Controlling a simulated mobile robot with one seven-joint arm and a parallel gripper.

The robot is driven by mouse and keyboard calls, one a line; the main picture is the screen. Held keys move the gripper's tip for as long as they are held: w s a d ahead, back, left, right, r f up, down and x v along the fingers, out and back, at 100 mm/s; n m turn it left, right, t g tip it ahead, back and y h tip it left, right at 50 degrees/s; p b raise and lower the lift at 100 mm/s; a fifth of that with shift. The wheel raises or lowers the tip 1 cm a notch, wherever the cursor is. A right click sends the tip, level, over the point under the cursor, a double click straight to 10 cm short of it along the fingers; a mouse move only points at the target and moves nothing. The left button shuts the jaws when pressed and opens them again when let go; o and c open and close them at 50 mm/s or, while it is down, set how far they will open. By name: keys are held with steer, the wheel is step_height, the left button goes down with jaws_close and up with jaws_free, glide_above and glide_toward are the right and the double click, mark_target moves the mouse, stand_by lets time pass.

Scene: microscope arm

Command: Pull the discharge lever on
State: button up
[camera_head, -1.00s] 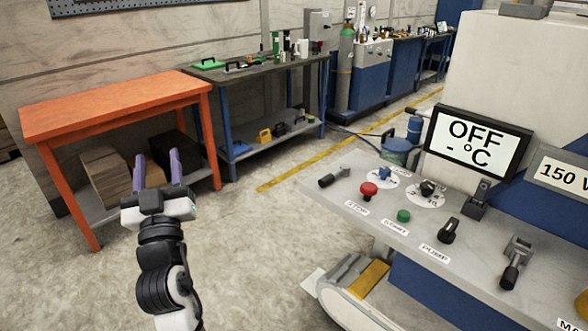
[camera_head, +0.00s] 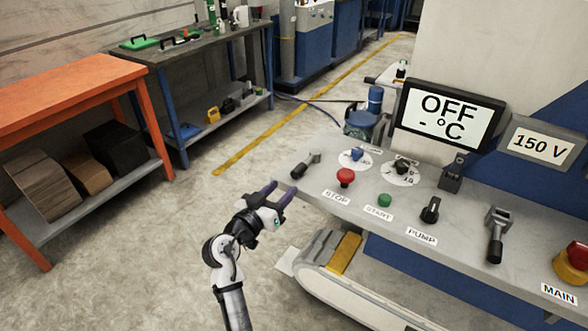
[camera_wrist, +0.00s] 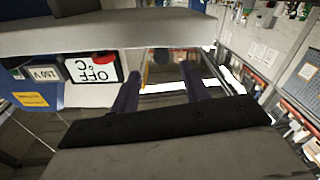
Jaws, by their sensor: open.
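The control panel (camera_head: 395,205) carries several levers and knobs. A dark lever (camera_head: 306,165) sits at its left end, a black upright lever (camera_head: 453,172) near the display, and a grey lever with a dark handle (camera_head: 497,233) farther right. I cannot read which is the discharge lever. My gripper (camera_head: 284,187) is open and empty, its purple fingers at the panel's left edge, just in front of the left-end lever and apart from it. The wrist view shows both fingers (camera_wrist: 158,80) spread, with a dark rounded shape (camera_wrist: 160,55) beyond them.
A red stop button (camera_head: 345,177), green start button (camera_head: 384,200), pump knob (camera_head: 430,210) and red main switch (camera_head: 573,262) share the panel. The display (camera_head: 448,115) reads OFF. An orange table (camera_head: 60,95) stands left. The floor (camera_head: 185,240) between is clear.

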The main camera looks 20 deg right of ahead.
mark_target(293, 176)
steer(key=p+x, duration=0.2)
steer(key=x, duration=0.4)
steer(key=shift+w+d+r, duration=0.1)
steer(key=shift+w+r, duration=0.05)
steer(key=shift+w+d, duration=0.4)
steer(key=shift+d, duration=0.1)
steer(key=shift+c, duration=0.5)
jaws_close()
